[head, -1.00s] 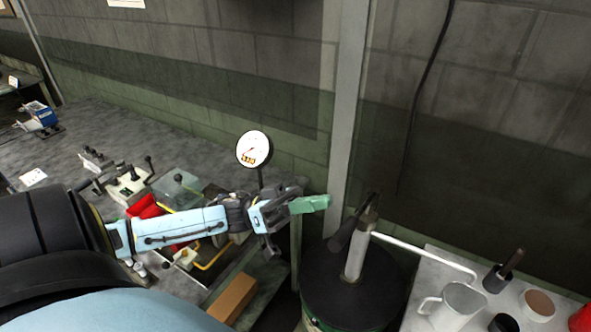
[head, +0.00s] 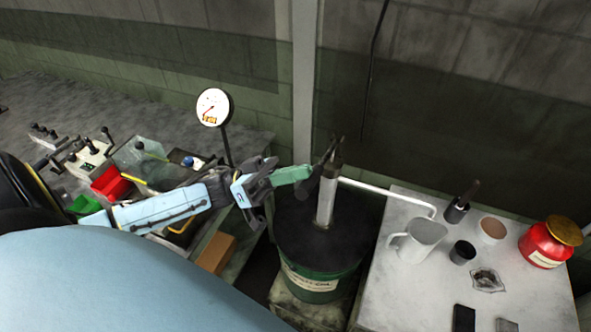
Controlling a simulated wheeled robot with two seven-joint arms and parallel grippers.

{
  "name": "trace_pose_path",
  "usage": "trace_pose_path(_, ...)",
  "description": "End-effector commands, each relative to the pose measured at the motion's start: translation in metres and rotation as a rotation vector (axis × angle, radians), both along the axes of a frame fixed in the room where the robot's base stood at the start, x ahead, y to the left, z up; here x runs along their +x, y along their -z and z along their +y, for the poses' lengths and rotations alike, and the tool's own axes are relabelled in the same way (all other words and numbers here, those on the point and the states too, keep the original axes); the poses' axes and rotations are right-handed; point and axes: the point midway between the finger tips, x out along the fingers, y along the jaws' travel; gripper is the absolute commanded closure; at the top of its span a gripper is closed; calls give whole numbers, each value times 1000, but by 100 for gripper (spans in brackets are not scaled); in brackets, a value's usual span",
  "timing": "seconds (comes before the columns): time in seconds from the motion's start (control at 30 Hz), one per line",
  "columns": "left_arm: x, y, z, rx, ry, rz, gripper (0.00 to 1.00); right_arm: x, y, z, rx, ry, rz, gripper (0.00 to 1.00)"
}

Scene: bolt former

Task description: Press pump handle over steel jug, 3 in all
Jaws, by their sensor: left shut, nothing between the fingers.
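The hand pump (head: 326,200) stands upright on a dark green drum (head: 310,280). Its dark handle (head: 329,163) is at the top, and a white spout pipe (head: 385,192) runs right from it. The pipe's bent end is over or close to the steel jug (head: 416,240) on the light table. My left gripper (head: 308,182) is shut and empty, its green fingertips just left of the pump handle. I cannot tell whether they touch it. My right gripper is not in view.
The light table (head: 400,295) also holds a dark cup (head: 462,252), a brush pot (head: 456,211), a round tub (head: 492,230) and a red jar (head: 548,243). A dial gauge (head: 213,107) rises behind my left arm, above the cluttered grey bench (head: 60,100).

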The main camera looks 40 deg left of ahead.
Motion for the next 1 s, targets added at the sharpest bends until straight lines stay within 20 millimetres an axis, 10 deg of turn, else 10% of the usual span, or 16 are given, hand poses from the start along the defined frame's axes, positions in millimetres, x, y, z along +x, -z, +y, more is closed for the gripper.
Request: trace_pose_path(1.0,-11,113,-3,126,0,-501,100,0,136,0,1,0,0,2)
